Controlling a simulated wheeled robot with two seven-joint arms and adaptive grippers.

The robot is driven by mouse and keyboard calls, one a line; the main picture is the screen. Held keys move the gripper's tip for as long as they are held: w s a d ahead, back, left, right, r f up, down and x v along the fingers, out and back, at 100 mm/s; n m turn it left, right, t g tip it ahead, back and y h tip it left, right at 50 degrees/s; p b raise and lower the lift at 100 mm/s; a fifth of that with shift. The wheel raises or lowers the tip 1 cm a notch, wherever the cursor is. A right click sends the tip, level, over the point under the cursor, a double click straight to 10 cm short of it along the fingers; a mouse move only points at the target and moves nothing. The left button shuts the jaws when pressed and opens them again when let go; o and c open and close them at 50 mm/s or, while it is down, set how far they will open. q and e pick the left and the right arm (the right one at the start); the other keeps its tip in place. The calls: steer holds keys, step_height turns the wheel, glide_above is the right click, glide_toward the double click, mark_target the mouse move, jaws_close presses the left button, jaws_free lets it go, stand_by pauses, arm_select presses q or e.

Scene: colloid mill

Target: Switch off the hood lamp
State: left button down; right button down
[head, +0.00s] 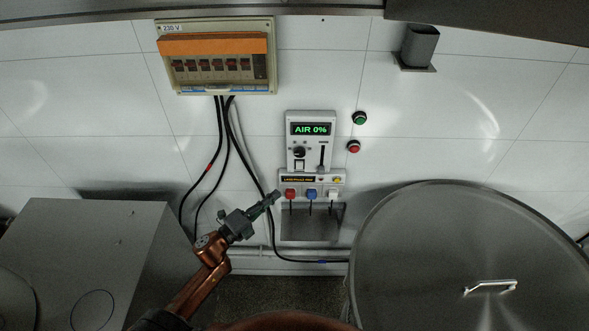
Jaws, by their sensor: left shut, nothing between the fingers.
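A white wall control box (311,141) has a green display reading "AIR 0%", a black knob (299,152), a slider (321,157) and a small white switch below the knob. Which control belongs to the hood lamp cannot be told from any readable label. A green button (359,118) and a red button (353,147) sit on the wall to its right. My left gripper (275,196) is shut and empty, pointing up and right, just left of the red handle below the box. My right gripper is not in view.
Below the box, a panel (312,178) carries red, blue and white handles over a metal tray (312,226). A breaker box (215,58) hangs upper left, with black cables (221,130) running down. A large lidded vessel (470,265) fills the lower right; a metal cabinet (85,235) stands left.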

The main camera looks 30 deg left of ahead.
arm_select(q)
steer(key=p, duration=0.3)
glide_toward(303, 163)
steer(key=w+d, duration=0.2)
steer(key=d, duration=0.2)
steer(key=w, duration=0.1)
steer(key=w+a, duration=0.2)
steer(key=shift+w+r+p, duration=0.15)
steer(key=shift+r+p, duration=0.15)
steer(key=shift+p, duration=0.05)
